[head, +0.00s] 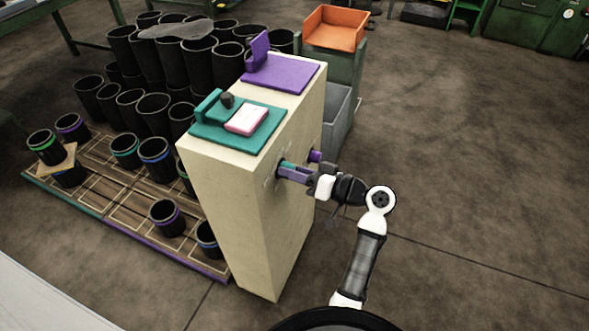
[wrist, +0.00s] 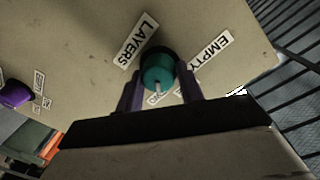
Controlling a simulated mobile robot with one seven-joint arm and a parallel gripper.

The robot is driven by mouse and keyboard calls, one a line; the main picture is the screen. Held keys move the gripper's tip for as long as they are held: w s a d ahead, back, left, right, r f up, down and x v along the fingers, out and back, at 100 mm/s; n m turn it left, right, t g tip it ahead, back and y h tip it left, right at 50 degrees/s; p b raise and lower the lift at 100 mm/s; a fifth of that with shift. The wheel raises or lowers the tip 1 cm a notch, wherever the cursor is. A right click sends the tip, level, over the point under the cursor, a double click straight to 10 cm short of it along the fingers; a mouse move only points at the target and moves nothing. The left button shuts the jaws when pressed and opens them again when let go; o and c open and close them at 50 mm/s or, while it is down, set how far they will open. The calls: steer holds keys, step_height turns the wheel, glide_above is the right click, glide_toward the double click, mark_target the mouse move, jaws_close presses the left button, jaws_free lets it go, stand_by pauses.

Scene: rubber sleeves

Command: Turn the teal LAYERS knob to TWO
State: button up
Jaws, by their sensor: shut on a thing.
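The teal LAYERS knob (wrist: 157,66) sits on the side face of a cream cabinet (head: 236,205). It also shows in the head view (head: 285,165), partly covered by my fingers. My gripper (wrist: 161,84) has its two purple fingers on either side of the knob and is shut on it. A white pointer mark on the knob points toward the bottom of the wrist view. The LAYERS label (wrist: 139,40) is at upper left and an EMPTY label (wrist: 214,53) at upper right. Small labels beside the pointer are partly hidden by the fingers and cannot be read.
A purple knob (wrist: 16,94) with small labels is on the same face. On the cabinet top are a teal pad (head: 212,134) with a white-and-pink block, and a purple pad (head: 281,76). Black sleeves stand at left. An orange bin (head: 335,35) stands behind. Floor at right is clear.

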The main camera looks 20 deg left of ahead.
stand_by(0.3)
steer(key=o, duration=1)
steer(key=shift+d, duration=0.15)
steer(key=s+d+b, duration=0.1)
steer(key=d+b, duration=0.1)
steer(key=d, duration=1.1)
steer(key=shift+s+d+r, duration=0.15)
steer(key=shift+d+r, duration=0.1)
steer(key=shift+r, duration=0.15)
